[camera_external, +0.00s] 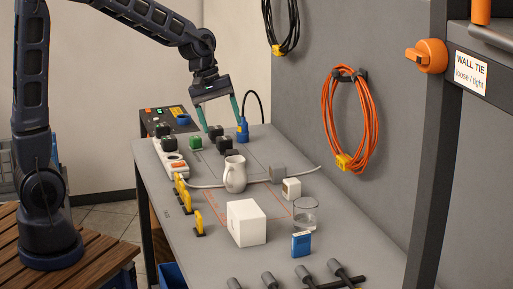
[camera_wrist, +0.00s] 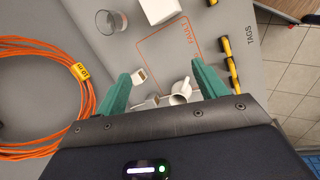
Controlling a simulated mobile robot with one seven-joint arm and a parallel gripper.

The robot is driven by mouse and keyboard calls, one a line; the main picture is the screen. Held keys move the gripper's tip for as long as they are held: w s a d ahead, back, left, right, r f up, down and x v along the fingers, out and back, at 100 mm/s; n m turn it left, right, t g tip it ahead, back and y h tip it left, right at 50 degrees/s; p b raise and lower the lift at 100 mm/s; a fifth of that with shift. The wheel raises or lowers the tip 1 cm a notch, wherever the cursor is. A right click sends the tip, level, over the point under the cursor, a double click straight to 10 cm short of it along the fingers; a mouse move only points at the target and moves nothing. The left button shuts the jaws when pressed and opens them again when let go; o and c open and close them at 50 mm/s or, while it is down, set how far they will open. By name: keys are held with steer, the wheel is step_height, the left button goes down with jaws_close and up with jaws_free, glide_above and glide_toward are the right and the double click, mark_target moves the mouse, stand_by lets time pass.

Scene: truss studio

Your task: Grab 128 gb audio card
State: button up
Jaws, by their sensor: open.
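A small blue card-like block (camera_external: 301,244) with a pale label stands near the front right of the grey table, beside a clear glass. It is the likeliest audio card, but its writing is too small to read. It does not show in the wrist view. My gripper (camera_external: 223,127) is over the far end of the table, well away from the blue block. Its two green fingers are spread apart, with nothing between them; the open fingers also show in the wrist view (camera_wrist: 160,75).
A white box (camera_external: 246,222), the glass (camera_external: 305,213), a white jug (camera_external: 235,174) and a cream block (camera_external: 291,188) stand mid-table. Yellow tags (camera_external: 198,222) line the left edge. Several dark-handled tools lie at the front. Orange cable (camera_external: 349,125) hangs on the wall.

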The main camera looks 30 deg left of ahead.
steer(key=s+d+f+n+g, duration=0.2)
steer(key=d+f, duration=0.5)
steer(key=d, duration=0.6)
steer(key=n+g, duration=0.1)
steer(key=n, duration=0.1)
glide_toward(303, 245)
steer(key=shift+x, duration=5)
steer(key=shift+c, duration=0.4)
steer(key=c, duration=1)
